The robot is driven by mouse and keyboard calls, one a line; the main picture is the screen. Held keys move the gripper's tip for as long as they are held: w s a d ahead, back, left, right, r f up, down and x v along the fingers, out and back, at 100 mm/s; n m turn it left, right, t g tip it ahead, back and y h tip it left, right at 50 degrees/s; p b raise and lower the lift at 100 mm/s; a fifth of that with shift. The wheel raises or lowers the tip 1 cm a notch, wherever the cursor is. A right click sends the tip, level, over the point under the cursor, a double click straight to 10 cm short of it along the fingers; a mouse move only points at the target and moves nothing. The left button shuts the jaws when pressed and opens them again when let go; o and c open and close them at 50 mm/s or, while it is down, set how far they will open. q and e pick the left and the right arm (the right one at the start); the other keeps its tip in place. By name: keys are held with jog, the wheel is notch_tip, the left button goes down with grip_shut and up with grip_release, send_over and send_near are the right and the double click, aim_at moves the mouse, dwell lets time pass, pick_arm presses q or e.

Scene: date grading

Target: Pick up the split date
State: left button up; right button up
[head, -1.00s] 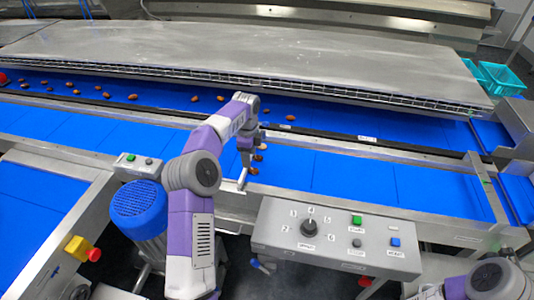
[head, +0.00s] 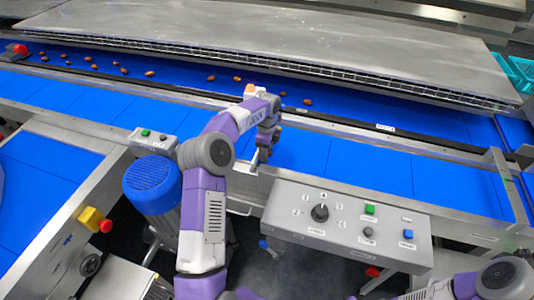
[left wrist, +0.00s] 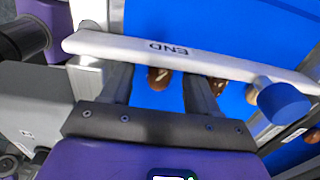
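My left gripper (head: 264,152) is over the near blue belt, close to its front rail. In the left wrist view its two fingers (left wrist: 158,88) are apart, with a brown date (left wrist: 158,77) seen in the gap between them. Another date (left wrist: 215,88), with a pale mark on it, lies just right of the right finger. I cannot tell surely which one is split. In the head view the gripper hides these dates. My right gripper is out of view.
A control box (head: 345,225) with a knob and buttons stands in front of the rail. A blue motor (head: 152,183) is left of my left arm.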

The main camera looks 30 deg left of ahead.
pick_arm(q)
jog(key=c, duration=0.7)
